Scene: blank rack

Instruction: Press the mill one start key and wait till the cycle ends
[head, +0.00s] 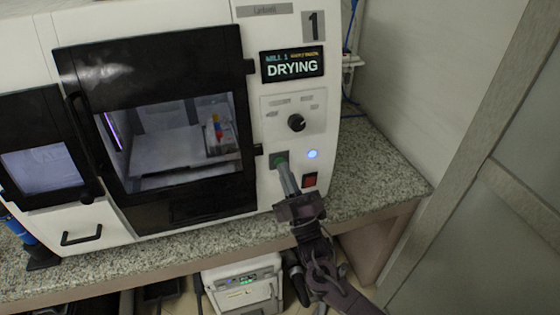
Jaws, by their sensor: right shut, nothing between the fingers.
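Mill one (248,215) is a white machine with a plate marked 1 (313,26) at its upper right. Its display (292,66) reads DRYING. The green start key (279,160) sits on a grey plate on the front panel. My right gripper (283,168) is shut and empty, its tips at the green key and partly covering it; I cannot tell whether they press it. A round lamp (312,154) glows blue-white beside the key. The dark-framed door (160,115) is closed, and small coloured parts (217,130) show through its window. My left gripper is not in view.
A black knob (296,122) is above the key and a red switch (310,180) is close to my right gripper. The machine stands on a speckled counter (375,175), bare at the right. A white unit (243,287) is below the counter.

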